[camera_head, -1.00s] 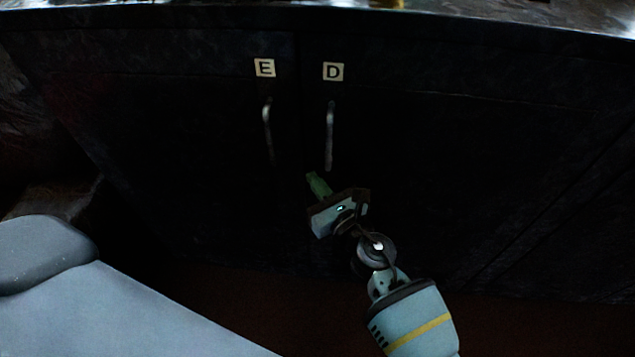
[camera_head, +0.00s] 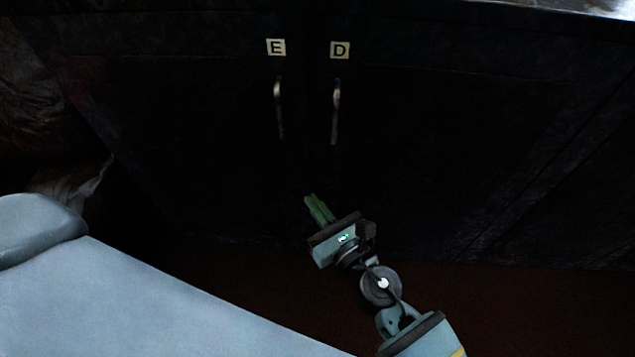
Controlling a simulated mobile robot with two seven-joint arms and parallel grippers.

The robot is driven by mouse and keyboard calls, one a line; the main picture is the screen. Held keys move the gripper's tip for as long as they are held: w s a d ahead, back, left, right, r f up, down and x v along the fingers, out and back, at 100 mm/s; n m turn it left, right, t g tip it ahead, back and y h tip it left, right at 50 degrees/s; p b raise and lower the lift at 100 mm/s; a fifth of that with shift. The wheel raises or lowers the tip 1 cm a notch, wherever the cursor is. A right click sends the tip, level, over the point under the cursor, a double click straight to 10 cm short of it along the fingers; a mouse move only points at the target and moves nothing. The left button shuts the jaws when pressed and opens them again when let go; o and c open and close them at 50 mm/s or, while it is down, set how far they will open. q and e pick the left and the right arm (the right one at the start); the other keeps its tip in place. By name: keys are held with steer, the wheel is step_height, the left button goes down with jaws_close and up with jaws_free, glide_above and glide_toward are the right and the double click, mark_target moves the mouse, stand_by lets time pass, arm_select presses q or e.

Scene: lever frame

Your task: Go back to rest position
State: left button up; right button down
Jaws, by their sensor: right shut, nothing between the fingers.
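My right gripper (camera_head: 318,208) is in the lower middle, in front of and below the cabinet handles. Its green fingers are together with nothing between them, pointing up and left. It appears apart from the handles. A dark cabinet has two closed doors, marked E (camera_head: 276,47) and D (camera_head: 340,49). The E door has a vertical metal handle (camera_head: 279,107), and the D door has a similar handle (camera_head: 336,110). My left gripper is not in view.
The light worktop edge (camera_head: 590,8) runs along the top right above the cabinet. The dark reddish floor (camera_head: 250,300) is clear in front of the doors. A crumpled-looking dark surface (camera_head: 30,110) is at the far left.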

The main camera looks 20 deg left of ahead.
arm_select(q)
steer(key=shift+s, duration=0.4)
arm_select(e)
steer(key=shift+s+d, duration=0.2)
steer(key=shift+s, duration=0.4)
steer(key=shift+f, duration=0.1)
